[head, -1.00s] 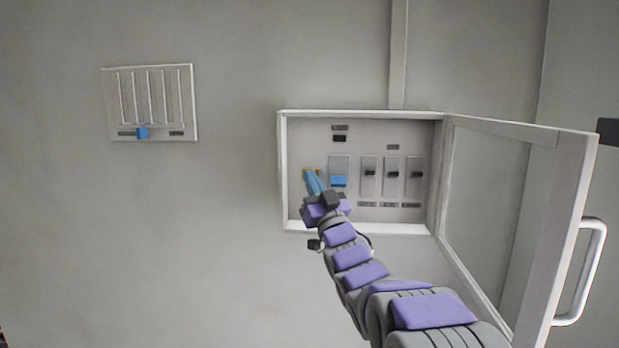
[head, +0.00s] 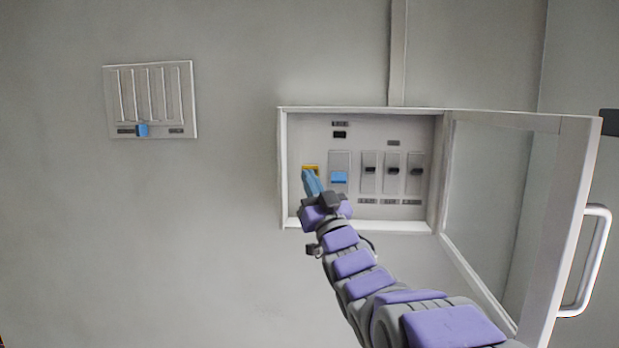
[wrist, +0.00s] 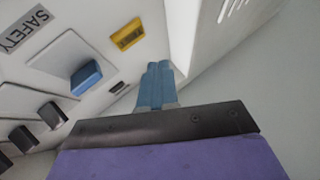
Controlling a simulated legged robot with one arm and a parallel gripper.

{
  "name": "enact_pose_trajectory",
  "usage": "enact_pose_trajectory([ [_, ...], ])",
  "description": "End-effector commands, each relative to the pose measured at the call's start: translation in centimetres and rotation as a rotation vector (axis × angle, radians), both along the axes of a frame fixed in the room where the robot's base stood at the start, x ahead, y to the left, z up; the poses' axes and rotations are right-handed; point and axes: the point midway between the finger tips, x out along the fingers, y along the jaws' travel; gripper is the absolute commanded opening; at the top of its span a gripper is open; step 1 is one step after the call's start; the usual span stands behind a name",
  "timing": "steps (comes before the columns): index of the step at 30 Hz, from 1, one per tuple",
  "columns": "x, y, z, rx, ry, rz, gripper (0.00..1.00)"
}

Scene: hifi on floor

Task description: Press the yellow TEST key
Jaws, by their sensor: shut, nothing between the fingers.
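The yellow TEST key (head: 311,168) is on the left side of the open wall cabinet's back panel. It also shows in the wrist view (wrist: 128,34), with a small dark label below it. My gripper (head: 308,173) is inside the cabinet, in front of the key's lower part in the head view. Its blue fingers (wrist: 159,68) are closed together and empty. In the wrist view a gap shows between the fingertips and the yellow key in the picture. I cannot tell whether they touch anything.
A blue switch (head: 339,177) sits right of the key, then several black-handled breakers (head: 392,170). The cabinet's left wall (head: 283,170) is close to my gripper. The glazed door (head: 575,220) stands open at right. A slotted panel with a blue slider (head: 142,131) hangs at left.

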Motion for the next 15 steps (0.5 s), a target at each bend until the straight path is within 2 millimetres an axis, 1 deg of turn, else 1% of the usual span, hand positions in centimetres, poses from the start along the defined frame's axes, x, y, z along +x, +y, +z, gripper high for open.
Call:
enact_pose_trajectory([
  [1,-0.5,0.1,-0.1,0.000,-0.001,0.001,0.00],
  [7,-2.1,0.1,-0.2,-0.001,0.002,0.000,0.00],
  [10,-2.4,0.1,-0.2,-0.001,0.002,0.000,0.00],
  [15,-2.3,0.1,-0.1,0.000,0.002,0.000,0.00],
])
